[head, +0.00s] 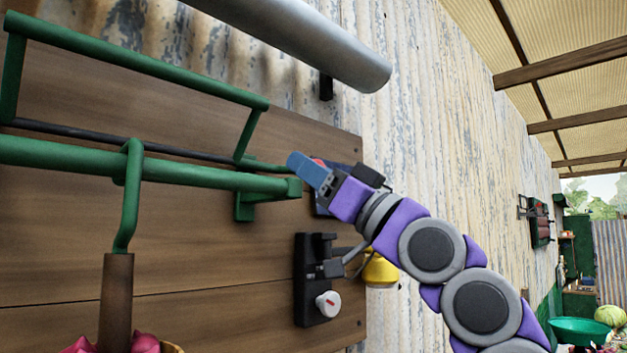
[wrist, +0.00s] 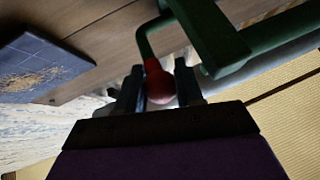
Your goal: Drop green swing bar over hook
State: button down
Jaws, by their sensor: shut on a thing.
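The green swing bar (head: 140,62) is a raised, U-shaped bar at the upper left in the head view. Its right arm slopes down to a thin green rod (head: 265,166) that runs toward my gripper (head: 308,170). In the wrist view my gripper (wrist: 160,88) is shut on a red knob (wrist: 158,80) at the end of a bent green rod (wrist: 143,44). A green hook (head: 131,190) loops over the thick green beam (head: 200,178), and a brown piece (head: 116,300) hangs from it. I cannot tell whether this is the task's hook.
A wooden board (head: 220,235) backs the beam. A black latch block (head: 316,290) with a white knob sits below my gripper. A grey tube (head: 300,45) crosses above. A dark blue panel (wrist: 45,68) shows in the wrist view. Free space lies to the right of the board.

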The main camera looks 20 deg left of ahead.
jog(key=shift+w+f, duration=0.1)
jog(key=shift+f, duration=0.1)
dwell(0.4)
jog(key=c, duration=1.2)
grip_release()
jog(key=o, duration=0.5)
jog(key=shift+w, duration=0.2)
jog(key=shift+c, duration=0.2)
jog(key=shift+s+r, duration=0.1)
jog(key=shift+s, duration=0.05)
